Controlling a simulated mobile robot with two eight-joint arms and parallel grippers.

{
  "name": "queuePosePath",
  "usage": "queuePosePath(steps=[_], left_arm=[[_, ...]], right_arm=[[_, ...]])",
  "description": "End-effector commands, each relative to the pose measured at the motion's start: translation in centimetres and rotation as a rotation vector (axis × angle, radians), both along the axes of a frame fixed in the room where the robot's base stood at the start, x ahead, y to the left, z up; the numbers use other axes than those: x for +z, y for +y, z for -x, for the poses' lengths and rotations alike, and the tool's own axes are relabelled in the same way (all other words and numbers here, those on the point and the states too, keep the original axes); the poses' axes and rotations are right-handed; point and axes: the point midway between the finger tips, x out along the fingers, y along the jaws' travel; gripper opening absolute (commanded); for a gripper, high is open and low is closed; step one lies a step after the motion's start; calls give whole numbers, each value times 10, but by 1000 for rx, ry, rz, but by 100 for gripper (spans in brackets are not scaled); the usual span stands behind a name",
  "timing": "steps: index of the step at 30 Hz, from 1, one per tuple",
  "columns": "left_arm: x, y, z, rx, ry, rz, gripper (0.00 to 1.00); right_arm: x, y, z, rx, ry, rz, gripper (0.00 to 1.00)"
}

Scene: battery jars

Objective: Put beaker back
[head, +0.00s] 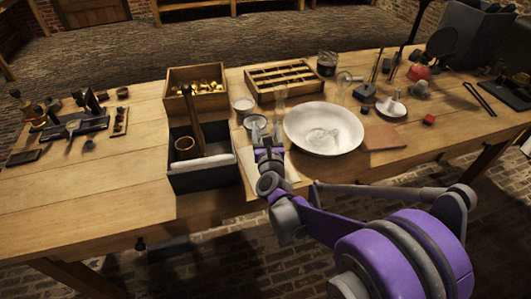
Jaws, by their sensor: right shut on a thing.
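My right gripper (266,143) reaches in over the front of the wooden table and is shut on a small clear glass beaker (255,121). The fingers hide part of the beaker, and I cannot tell whether its base touches the table. A similar pale round vessel (243,104) stands just behind it. A narrow clear glass (280,97) stands behind and to the right. A dark-filled glass beaker (327,63) stands at the back. My left gripper is not in view.
A white bowl (347,118) is close on the right. A dark box (207,181) with a wooden cup (186,148) is on the left. A brass-filled box (209,100) and a slotted wooden tray (288,95) stand behind. The table's left front is clear.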

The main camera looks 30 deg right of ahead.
Motion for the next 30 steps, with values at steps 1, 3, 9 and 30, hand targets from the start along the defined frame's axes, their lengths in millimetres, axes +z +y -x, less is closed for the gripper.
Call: queuePosePath(steps=[1,3,9,30], left_arm=[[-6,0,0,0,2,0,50],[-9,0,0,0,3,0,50],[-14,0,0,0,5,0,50],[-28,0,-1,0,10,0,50]], right_arm=[[-13,0,0,0,1,0,2],[-22,0,0,0,0,0,2],[-35,0,0,-1,0,0,2],[-69,0,0,-1,0,0,78]])
